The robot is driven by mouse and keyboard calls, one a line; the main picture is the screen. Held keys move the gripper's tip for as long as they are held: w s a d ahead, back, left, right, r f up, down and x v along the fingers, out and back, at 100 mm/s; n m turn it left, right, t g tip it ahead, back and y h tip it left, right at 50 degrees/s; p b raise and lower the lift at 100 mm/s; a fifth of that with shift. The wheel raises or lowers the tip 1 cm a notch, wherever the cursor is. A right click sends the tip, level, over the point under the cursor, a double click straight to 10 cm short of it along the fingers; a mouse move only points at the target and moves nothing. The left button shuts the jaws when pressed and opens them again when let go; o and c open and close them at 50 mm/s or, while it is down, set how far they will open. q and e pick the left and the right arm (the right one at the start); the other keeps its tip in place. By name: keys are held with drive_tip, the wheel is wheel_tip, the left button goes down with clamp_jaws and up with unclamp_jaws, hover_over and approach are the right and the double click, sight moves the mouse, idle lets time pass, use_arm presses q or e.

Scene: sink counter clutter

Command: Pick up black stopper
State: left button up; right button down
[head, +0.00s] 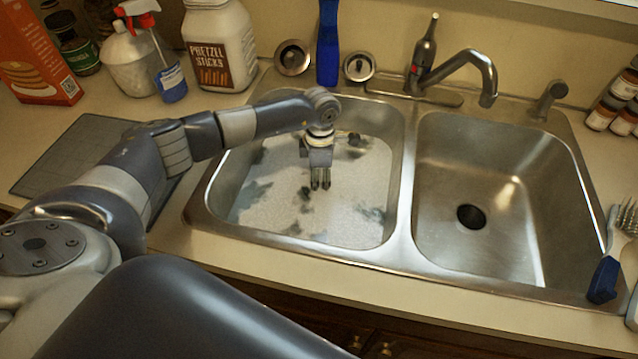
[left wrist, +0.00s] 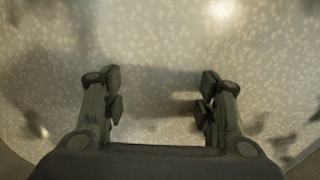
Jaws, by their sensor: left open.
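I cannot pick out the black stopper for certain. A round dark spot (head: 471,217) lies at the bottom of the right basin in the head view; I cannot tell whether it is a stopper or the open drain. My left gripper (head: 320,186) points down over the left basin (head: 397,165), which holds pale, speckled, foamy-looking water with dark patches. In the left wrist view my gripper (left wrist: 161,95) is open, with its fingers wide apart and nothing clearly held. Only the blurred speckled surface and a soft shadow show between them. Whatever lies under the water is hidden.
Two round metal strainers (head: 293,57) (head: 359,66) stand at the back, with a blue-handled thing (head: 328,42) between them. The faucet (head: 466,62) reaches over the right basin. A blue brush (head: 606,279) lies at right.

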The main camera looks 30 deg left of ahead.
use_arm(q)
drive_tip(key=c, duration=1.2)
drive_tip(key=shift+o, duration=0.2)
